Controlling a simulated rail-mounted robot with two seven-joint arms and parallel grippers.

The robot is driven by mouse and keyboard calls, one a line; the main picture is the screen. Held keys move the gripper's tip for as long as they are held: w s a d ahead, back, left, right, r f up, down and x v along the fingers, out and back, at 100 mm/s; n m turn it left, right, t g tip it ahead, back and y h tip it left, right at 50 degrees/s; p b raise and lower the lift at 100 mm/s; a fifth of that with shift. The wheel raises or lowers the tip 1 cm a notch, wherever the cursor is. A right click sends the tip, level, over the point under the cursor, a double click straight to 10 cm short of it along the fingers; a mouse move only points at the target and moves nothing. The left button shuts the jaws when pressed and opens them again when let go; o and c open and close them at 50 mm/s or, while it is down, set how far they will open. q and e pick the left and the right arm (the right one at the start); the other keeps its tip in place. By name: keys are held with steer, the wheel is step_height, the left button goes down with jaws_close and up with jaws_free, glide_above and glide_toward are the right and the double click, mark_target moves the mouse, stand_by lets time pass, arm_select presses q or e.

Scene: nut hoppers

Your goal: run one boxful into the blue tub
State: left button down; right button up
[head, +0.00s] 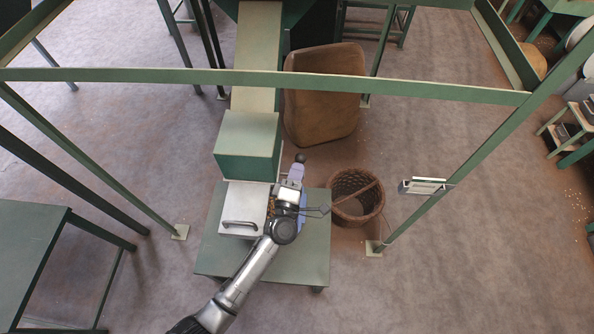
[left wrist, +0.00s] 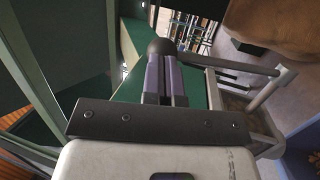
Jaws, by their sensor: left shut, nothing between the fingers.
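My left gripper (head: 296,170) is shut and empty at the right side of the green box (head: 248,147). Its fingertips are right at a dark round knob (head: 300,158), which also shows just beyond the fingers in the left wrist view (left wrist: 162,47); I cannot tell whether they touch it. A cream box top with a dark handle (head: 240,208) is in front of the green box. Brown nuts (head: 271,207) show in a narrow strip beside it. The blue tub (head: 303,217) is mostly hidden under my left wrist. My right gripper is not in view.
A cream chute (head: 257,60) runs down to the green box. A low green table (head: 310,262) carries the boxes. A wicker basket (head: 356,197) stands to the right, a brown sack (head: 323,95) behind it. Green frame bars (head: 400,92) cross the space.

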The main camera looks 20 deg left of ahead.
arm_select(q)
steer(key=v, duration=1.4)
steer(key=shift+r, duration=0.3)
